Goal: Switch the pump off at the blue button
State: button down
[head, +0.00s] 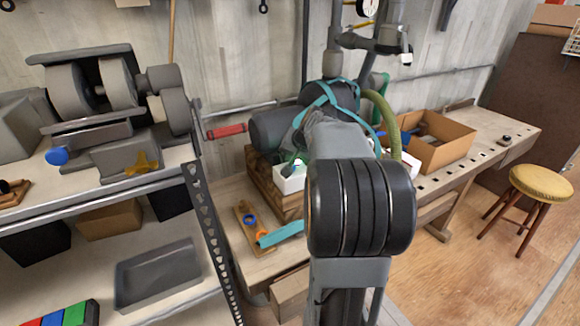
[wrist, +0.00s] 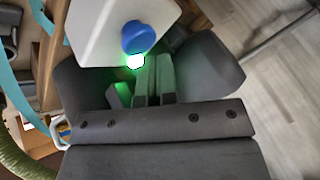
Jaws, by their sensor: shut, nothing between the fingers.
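The blue button (wrist: 138,37) is a round cap on a white box (wrist: 115,18) in the wrist view. A small lamp (wrist: 135,62) beside it glows bright green. My gripper (wrist: 154,60) is shut and empty, its fingertips close to the button and lamp; I cannot tell whether they touch the box. In the head view the white box (head: 290,182) sits on a wooden block, partly behind my arm, with a green glow on it. The blue button and my gripper are hidden there. A dark motor-like body with teal straps (head: 272,128), perhaps the pump, stands behind the box.
A wooden board (head: 246,214) with blue and orange rings lies on the bench left of my arm. A cardboard box (head: 440,146) stands on the bench at right. A metal shelf (head: 100,190) with a grey machine (head: 115,95) is at left. A stool (head: 540,183) stands at far right.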

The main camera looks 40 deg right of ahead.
jog(key=shift+f, duration=0.15)
jog(key=shift+f+b, duration=0.3)
jog(key=shift+b, duration=0.2)
jog(key=shift+f, duration=0.1)
dwell(0.5)
jog(key=shift+r, duration=0.55)
jog(key=shift+r+p, duration=0.1)
jog(key=shift+p, duration=0.25)
jog(key=shift+r+p, duration=2.15)
jog(key=shift+r, duration=0.85)
jog(key=shift+f, duration=0.1)
